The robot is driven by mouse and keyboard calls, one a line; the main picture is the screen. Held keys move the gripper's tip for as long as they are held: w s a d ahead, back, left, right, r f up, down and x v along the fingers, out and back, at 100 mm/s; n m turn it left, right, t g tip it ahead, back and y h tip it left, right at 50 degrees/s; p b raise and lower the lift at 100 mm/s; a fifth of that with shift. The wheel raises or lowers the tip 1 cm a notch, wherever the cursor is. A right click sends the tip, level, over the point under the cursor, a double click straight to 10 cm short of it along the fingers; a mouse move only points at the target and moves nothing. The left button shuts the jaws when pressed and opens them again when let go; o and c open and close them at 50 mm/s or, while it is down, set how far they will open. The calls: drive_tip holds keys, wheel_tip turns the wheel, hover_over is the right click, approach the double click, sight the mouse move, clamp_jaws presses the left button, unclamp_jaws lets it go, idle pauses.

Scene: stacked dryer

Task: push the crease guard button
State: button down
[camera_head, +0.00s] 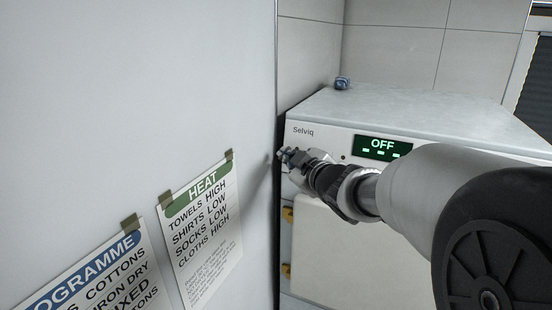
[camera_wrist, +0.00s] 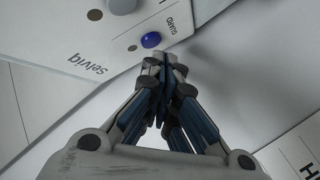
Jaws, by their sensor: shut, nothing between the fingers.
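The dryer (camera_head: 345,120) is a white machine marked Selviq with a green-lit display (camera_head: 383,147) reading OFF. In the head view my gripper (camera_head: 286,154) is at the panel's left end and hides the button.
A tall white surface (camera_head: 150,90) stands close on the left, with a HEAT sheet (camera_head: 205,225) and a programme sheet (camera_head: 95,275) taped to it. A small blue object (camera_head: 342,83) lies on the dryer's top. A brown disc (camera_wrist: 95,15) is also on the panel.

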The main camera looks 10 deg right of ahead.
drive_tip(key=shift+w, duration=0.1)
idle(0.3)
drive_tip(key=shift+w+d, duration=0.3)
drive_tip(key=shift+f, duration=0.1)
idle(0.4)
drive_tip(key=shift+s+a, duration=0.35)
drive_tip(key=shift+s, duration=0.1)
drive_tip(key=s+a, duration=0.1)
drive_tip(key=s+a+r+b, duration=0.1)
drive_tip(key=s, duration=0.1)
drive_tip(key=s+a, duration=0.1)
drive_tip(key=shift+s+a+r+b, duration=0.15)
drive_tip(key=shift+s+a+b, duration=0.05)
drive_tip(key=shift+s+b, duration=0.2)
drive_tip(key=shift+w, duration=0.1)
idle(0.4)
